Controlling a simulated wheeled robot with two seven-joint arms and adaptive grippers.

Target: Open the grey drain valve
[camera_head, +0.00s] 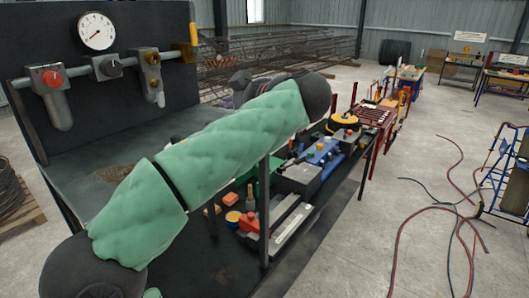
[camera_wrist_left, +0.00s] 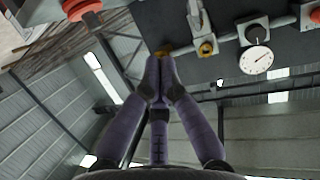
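A dark panel (camera_head: 100,20) at the left of the head view carries a grey pipe with fittings. A grey block with a round knob (camera_head: 107,67) sits mid-pipe; I cannot tell for sure which part is the grey drain valve. Right of it hangs a grey bowl with a brass-coloured cap (camera_head: 152,58), also in the left wrist view (camera_wrist_left: 207,48). A yellow lever (camera_head: 193,42) is at the pipe's right end. My left gripper (camera_head: 240,82) is right of the panel, partly behind my arm. In the left wrist view its fingertips (camera_wrist_left: 159,60) meet, overlapping the yellow lever (camera_wrist_left: 162,51); contact is unclear.
A gauge (camera_head: 96,31) and a red-knobbed regulator (camera_head: 53,78) are on the panel's left. A dark bench (camera_head: 215,265) with tools and boxes runs below my arm. Loose hoses (camera_head: 440,208) lie on the floor at right. A rebar cage (camera_head: 280,55) stands behind.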

